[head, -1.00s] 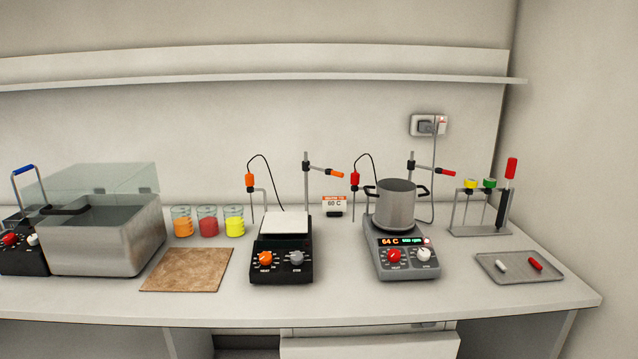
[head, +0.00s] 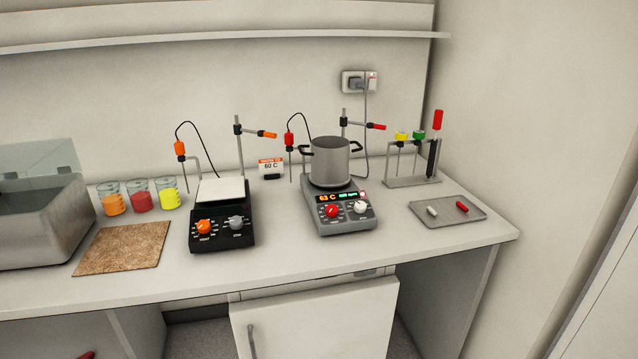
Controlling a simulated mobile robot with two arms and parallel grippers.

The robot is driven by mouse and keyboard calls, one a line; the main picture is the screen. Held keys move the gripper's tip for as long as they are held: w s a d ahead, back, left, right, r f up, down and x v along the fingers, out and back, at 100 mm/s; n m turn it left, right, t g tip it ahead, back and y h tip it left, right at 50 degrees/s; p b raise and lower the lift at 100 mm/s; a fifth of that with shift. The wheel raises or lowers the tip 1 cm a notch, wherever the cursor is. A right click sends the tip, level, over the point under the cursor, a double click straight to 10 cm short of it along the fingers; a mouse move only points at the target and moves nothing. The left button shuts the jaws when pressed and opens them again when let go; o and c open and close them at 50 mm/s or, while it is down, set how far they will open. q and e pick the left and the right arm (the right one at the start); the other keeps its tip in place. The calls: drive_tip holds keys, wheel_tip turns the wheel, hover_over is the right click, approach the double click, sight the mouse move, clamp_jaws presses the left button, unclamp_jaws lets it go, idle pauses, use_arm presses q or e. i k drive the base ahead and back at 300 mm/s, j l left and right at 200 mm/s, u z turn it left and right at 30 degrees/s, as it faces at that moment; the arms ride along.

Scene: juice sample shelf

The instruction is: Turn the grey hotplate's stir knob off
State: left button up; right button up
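The grey hotplate (head: 341,226) stands on the bench right of the centre in the head view. Its front panel has a red knob (head: 332,211) on the left and a white knob (head: 361,207) on the right; their labels are too small to read. Its display (head: 329,197) reads 63 C in orange, with small green text beside it. A steel pot (head: 331,164) with black handles sits on top. Neither of my grippers shows; a small red piece at the bottom left edge is too cut off to identify.
A black hotplate (head: 222,240) with a white top stands to the left. A grey tray (head: 448,220) with two small stir bars lies to the right. A rack (head: 412,181) stands behind it. Beakers, a brown mat (head: 122,247) and a steel bath (head: 38,228) are further left. The bench front is clear.

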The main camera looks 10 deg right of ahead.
sight(360, 206)
drive_tip(key=i+j, duration=0.25)
drive_tip(key=i, duration=0.2)
drive_tip(key=i+j+z, duration=0.1)
drive_tip(key=i+j, duration=0.2)
drive_tip(key=i, duration=0.2)
